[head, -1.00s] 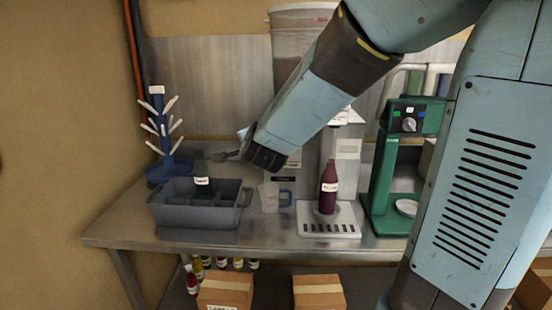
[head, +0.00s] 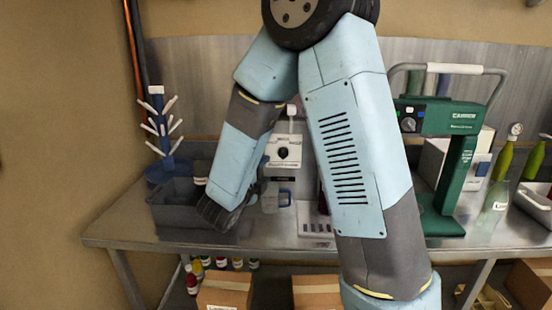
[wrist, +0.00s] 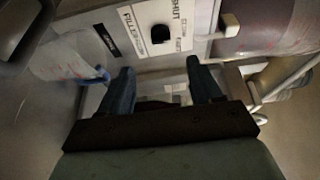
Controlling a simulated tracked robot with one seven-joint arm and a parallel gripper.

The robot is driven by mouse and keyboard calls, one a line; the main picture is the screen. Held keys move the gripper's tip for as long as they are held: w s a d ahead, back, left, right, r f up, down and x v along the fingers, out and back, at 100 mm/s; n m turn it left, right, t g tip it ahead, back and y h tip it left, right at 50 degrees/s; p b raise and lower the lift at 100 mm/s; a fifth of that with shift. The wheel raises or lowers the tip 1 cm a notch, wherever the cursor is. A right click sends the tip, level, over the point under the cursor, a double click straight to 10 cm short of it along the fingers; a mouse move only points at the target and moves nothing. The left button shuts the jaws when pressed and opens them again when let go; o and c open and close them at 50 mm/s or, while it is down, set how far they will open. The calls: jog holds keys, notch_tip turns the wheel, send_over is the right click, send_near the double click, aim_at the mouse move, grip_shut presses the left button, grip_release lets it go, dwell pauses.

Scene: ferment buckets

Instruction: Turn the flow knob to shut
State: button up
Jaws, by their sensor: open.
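The filler (head: 283,140) is a white unit at the back of the steel bench, with a dark round knob (head: 282,153) on its front. In the wrist view the black knob (wrist: 160,34) sits on the white panel, near printed words FILLER and SHUT. Its pointing direction is too blurred to tell. My gripper (wrist: 163,80) is open and empty, its two fingers apart and pointing toward the panel. The knob lies beyond the fingertips, roughly between them and not touched. In the head view my wrist is left of the filler, in front of the grey crate; the fingers are not clear.
A clear jug with a blue handle (head: 285,196) stands below the filler. The grey crate (head: 172,215) and a blue peg rack (head: 160,125) are left. A green capping machine (head: 458,165) stands right. My arm hides most of the drip tray (head: 312,222) and the bottle there.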

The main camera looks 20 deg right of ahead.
aim_at(282, 155)
jog(key=x, duration=1.2)
jog(key=shift+c, duration=0.2)
